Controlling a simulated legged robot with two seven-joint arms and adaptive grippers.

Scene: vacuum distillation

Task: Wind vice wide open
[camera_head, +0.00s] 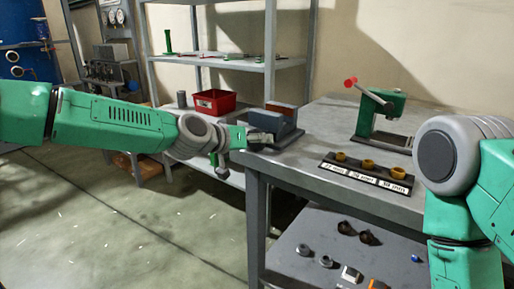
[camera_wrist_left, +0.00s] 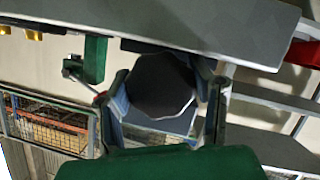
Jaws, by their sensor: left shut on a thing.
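The vice (camera_head: 274,122) stands at the left corner of the workbench, with a grey-blue front block and a brownish block behind it. A gap shows between the two blocks. My left gripper (camera_head: 246,138) is at the vice's near left end, its fingers partly hidden by my wrist. In the left wrist view, a dark many-sided knob (camera_wrist_left: 163,84) fills the space between the fingers of my left gripper (camera_wrist_left: 165,105). The gripper is shut on this knob, and the knob hides most of the vice behind. My right arm shows at the right, but its gripper is out of view.
The workbench (camera_head: 315,125) carries a green press (camera_head: 380,115) with a red-tipped lever and a labelled black strip (camera_head: 366,174) with brass rings. A red bin (camera_head: 215,102) sits on the shelf rack behind. Small parts lie on the bench's lower shelf. Open floor is at left.

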